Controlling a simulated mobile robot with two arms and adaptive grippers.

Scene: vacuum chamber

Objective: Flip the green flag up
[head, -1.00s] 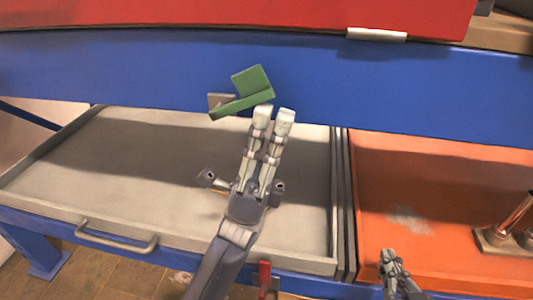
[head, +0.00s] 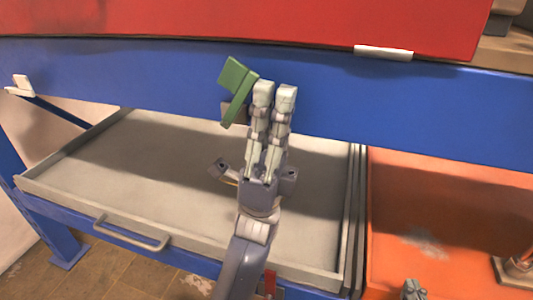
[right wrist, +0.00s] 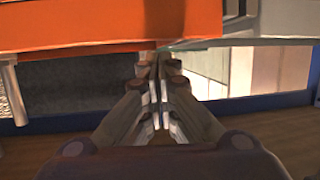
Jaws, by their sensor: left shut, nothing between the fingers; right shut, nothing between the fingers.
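The green flag (head: 235,75) is a flat plate on a green bar, mounted by a grey bracket on the front of the blue beam in the head view. Its bar stands steeply tilted, with the plate at the upper left. My left gripper (head: 275,91) is shut and empty, its fingertips immediately right of the flag's bar, close to or touching it. The fingers partly hide the bracket. My right gripper (head: 413,290) shows only in part at the bottom right of the head view. It is shut and empty in the right wrist view (right wrist: 160,75).
The blue beam (head: 420,105) runs across behind the flag, under a red panel (head: 200,22). Below are a grey tray (head: 130,180) with a handle and an orange surface (head: 440,205) with a metal fitting (head: 518,268). A white bracket (head: 20,86) sits at the beam's left.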

